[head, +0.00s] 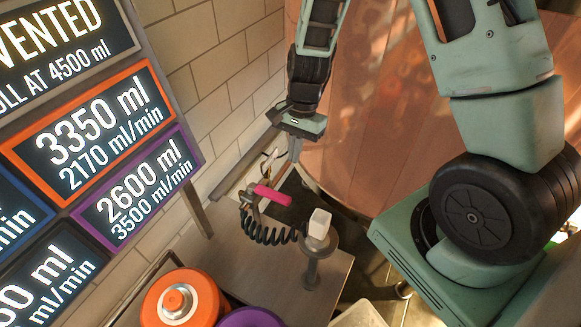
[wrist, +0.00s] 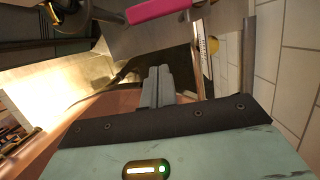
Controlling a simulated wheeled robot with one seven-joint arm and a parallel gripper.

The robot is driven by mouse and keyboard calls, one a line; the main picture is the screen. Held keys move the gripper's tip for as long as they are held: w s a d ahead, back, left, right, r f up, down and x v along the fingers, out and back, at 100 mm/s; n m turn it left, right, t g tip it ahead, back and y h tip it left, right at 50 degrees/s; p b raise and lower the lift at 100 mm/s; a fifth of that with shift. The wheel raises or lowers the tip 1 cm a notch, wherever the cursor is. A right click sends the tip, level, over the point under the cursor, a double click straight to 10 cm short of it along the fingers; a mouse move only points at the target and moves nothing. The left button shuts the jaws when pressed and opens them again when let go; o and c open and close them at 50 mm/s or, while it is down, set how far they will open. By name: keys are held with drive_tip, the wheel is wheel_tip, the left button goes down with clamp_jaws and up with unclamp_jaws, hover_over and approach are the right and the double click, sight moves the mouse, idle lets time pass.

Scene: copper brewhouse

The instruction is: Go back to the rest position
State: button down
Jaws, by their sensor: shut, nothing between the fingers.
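My gripper (head: 294,152) points downward in the head view, in the upper middle, in front of the tiled wall and beside the copper vessel. In the wrist view its two grey fingers (wrist: 158,88) are together with nothing between them. It is apart from the pink handle (head: 272,195), which is below and to the left of it above the table. The pink handle also shows at the top of the wrist view (wrist: 158,10). No mark of a rest position is visible.
A black coiled hose (head: 262,233) hangs by the pink handle. A whitish block (head: 319,223) sits on a grey stand (head: 311,268) on the table (head: 225,262). A lit sign board (head: 95,145), orange drum (head: 205,295) and purple round thing (head: 250,318) are left. The copper vessel (head: 365,130) stands close behind.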

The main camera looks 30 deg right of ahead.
drive_tip(key=shift+v, duration=2.05)
drive_tip(key=s+a+r+n, duration=0.6)
drive_tip(key=a+r+n, duration=0.15)
drive_tip(key=a, duration=0.25)
drive_tip(key=s+a+r+n+h, duration=0.1)
drive_tip(key=s+a+r+n, duration=0.1)
drive_tip(key=s+n, duration=0.4)
drive_tip(key=s+a+r+n+t, duration=0.1)
drive_tip(key=s+a+r+n, duration=0.2)
drive_tip(key=s+n, duration=0.3)
drive_tip(key=shift+s+a+h, duration=0.35)
drive_tip(key=shift+s+h, duration=0.05)
drive_tip(key=shift+s, duration=0.5)
drive_tip(key=shift+n, duration=0.25)
